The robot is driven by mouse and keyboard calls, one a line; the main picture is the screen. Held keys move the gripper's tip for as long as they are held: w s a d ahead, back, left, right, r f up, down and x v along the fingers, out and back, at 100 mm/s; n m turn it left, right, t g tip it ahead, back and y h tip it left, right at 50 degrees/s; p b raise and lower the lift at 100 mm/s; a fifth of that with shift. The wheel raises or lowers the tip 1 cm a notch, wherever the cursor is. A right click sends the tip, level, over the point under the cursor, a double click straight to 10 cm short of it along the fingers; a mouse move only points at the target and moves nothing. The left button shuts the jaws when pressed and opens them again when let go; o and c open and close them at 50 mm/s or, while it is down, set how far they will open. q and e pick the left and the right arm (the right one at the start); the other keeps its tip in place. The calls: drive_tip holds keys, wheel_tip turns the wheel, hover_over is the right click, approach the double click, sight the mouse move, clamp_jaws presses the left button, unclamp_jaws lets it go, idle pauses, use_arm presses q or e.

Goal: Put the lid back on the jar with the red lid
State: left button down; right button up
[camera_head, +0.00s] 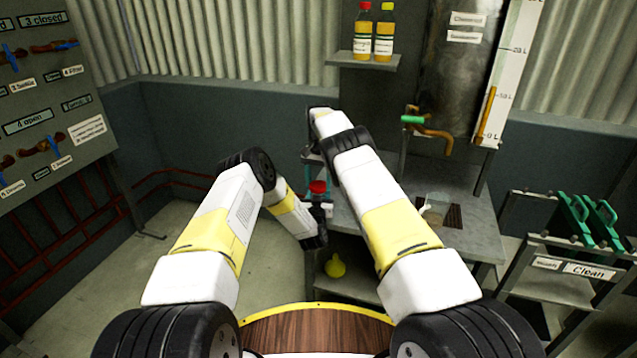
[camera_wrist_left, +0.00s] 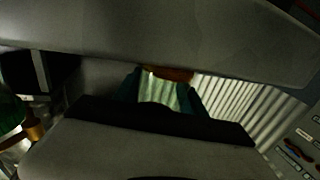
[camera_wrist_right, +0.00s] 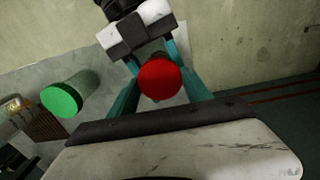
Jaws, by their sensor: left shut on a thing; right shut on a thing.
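The red lid (camera_head: 318,187) is in front of the bench's left edge, and it shows in the right wrist view (camera_wrist_right: 160,81). My right gripper (camera_head: 312,178) reaches down from above and is shut on the lid, its teal fingers on either side. My left gripper (camera_head: 320,211) is just below the lid. In the left wrist view its fingers are shut on a see-through, pale thing that looks like the jar (camera_wrist_left: 160,92), with a reddish-orange strip at its top. The jar is mostly hidden in the head view. I cannot tell whether lid and jar touch.
A grey bench (camera_head: 472,232) stands to the right, with a clear container (camera_head: 436,209) on it under a green-handled tap (camera_head: 413,119). Two bottles (camera_head: 372,38) stand on a shelf above. A yellow thing (camera_head: 335,265) is below. A rack (camera_head: 560,262) stands at right. The floor at left is clear.

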drive_tip(key=o, duration=1.5)
drive_tip(key=shift+o, duration=0.2)
drive_tip(key=shift+r, duration=0.1)
drive_tip(key=shift+r, duration=2.2)
drive_tip(key=shift+c, duration=0.5)
drive_tip(key=n, duration=0.2)
drive_tip(key=r+n, duration=0.1)
drive_tip(key=shift+r+n, duration=0.25)
drive_tip(key=shift+n, duration=0.15)
drive_tip(key=n, duration=0.1)
drive_tip(key=r+n, duration=0.1)
drive_tip(key=n, duration=0.1)
drive_tip(key=r+n, duration=0.1)
drive_tip(key=n, duration=0.1)
